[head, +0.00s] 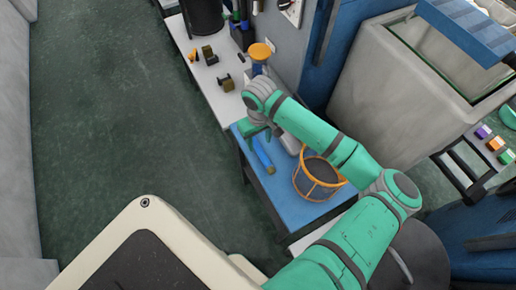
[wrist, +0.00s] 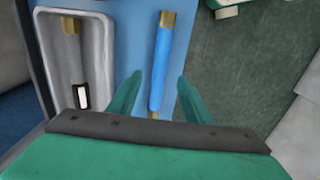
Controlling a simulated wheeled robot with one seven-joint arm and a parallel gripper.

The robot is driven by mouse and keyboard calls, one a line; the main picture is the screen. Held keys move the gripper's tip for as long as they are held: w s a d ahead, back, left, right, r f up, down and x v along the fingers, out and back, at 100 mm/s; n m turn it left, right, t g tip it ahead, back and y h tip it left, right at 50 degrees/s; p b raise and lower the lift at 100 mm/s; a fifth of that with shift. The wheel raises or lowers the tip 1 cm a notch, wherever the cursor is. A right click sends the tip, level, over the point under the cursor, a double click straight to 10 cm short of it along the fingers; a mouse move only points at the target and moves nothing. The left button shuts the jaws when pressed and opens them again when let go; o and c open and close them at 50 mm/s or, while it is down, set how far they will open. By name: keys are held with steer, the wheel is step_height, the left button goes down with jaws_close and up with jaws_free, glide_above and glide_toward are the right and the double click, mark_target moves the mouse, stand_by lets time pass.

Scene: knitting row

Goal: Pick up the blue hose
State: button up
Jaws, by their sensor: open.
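The blue hose (head: 263,154) is a straight blue tube with brass-coloured ends, lying on the blue table top (head: 283,193). In the wrist view the hose (wrist: 161,65) runs up and down the middle of the picture. My gripper (wrist: 160,83) is open and empty. Its two green fingers show one on each side of the hose, with gaps between. The height of the fingers above the hose is hard to tell. In the head view my gripper (head: 252,128) is at the far end of the hose, partly covered by my wrist.
A grey tray (wrist: 47,60) left of the hose holds a brass-ended piece. A round orange-rimmed basket (head: 312,190) stands on the table to the right. A white bench (head: 222,92) with small parts and an orange-topped blue item (head: 260,54) lies beyond. Green floor is clear at left.

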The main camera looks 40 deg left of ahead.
mark_target(259, 149)
steer(key=shift+w+d+f, duration=0.1)
steer(key=shift+d+f, duration=0.05)
steer(key=shift+f, duration=2.65)
steer(key=c, duration=0.3)
jaws_close()
